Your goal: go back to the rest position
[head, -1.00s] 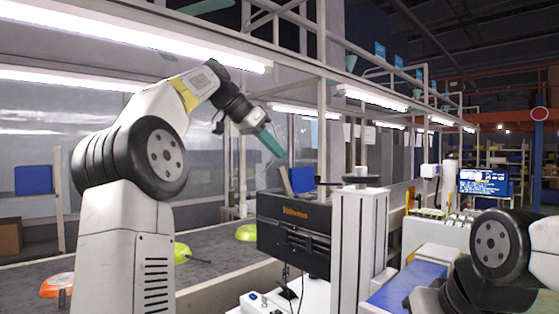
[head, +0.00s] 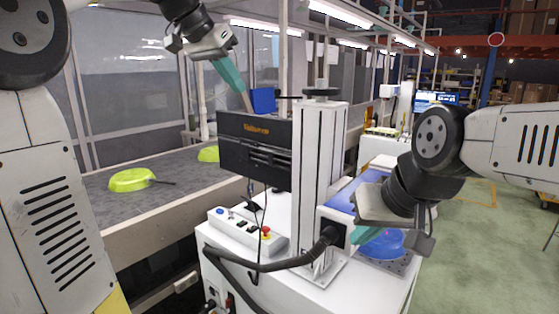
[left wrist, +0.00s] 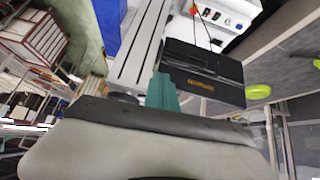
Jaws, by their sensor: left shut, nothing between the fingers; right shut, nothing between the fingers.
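My left gripper (head: 237,86) has teal fingers. It is raised at the upper middle of the head view, above and left of the black printer-like machine, and is shut with nothing seen in it. Its fingers also show in the left wrist view (left wrist: 162,92), pointing towards the dark machine. My right gripper (head: 362,235) hangs at the right of the head view, beside a blue round pan (head: 386,246) on the white workstation. The teal fingers are partly hidden by the gripper body; they look shut, and I cannot tell whether they touch the pan.
The black machine (head: 255,150) and a pale upright column (head: 319,180) stand close to both arms. Green pans (head: 132,180) lie on the grey conveyor (head: 105,210) at left. A control box (head: 245,232) and black hose lie on the white workstation. Open floor is at right.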

